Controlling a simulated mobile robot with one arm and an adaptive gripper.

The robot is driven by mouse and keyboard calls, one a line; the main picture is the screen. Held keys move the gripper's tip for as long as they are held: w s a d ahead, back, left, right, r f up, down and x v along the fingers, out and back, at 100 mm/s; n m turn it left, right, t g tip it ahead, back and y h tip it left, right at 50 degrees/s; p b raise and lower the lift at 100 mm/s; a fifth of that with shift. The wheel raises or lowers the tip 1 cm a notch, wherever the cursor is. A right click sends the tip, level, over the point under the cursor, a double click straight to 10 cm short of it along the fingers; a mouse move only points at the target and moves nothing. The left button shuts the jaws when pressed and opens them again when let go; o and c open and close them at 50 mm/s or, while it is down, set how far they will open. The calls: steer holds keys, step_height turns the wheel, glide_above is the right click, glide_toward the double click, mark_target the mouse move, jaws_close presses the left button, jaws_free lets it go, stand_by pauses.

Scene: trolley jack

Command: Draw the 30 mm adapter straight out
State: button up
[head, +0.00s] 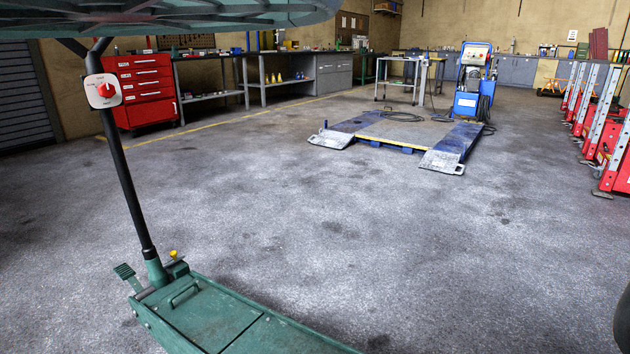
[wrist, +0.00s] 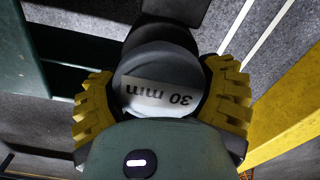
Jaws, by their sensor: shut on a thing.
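The 30 mm adapter (wrist: 155,58) is a dark grey round piece with a pale label reading "30 mm", upside down in the wrist view. My gripper (wrist: 162,100) has its ribbed yellow fingers closed on the adapter from left and right. The adapter's far end and whatever lies directly beneath it are hidden. In the head view, the green trolley jack (head: 205,318) stands at the lower left with a black handle (head: 126,190). Neither my gripper nor the adapter shows in the head view.
A white plate with a red knob (head: 103,91) sits on the jack handle. A large green disc-like thing (head: 170,14) hangs over the top left. In the wrist view, a yellow bar (wrist: 288,115) lies right of my gripper. Floor right of the jack is clear.

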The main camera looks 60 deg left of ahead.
steer(key=shift+w+r+p, duration=0.1)
steer(key=shift+r+p, duration=2.9)
steer(key=shift+p, duration=0.1)
steer(key=shift+r, duration=0.1)
steer(key=shift+r+p, duration=2.4)
steer(key=shift+p, duration=0.2)
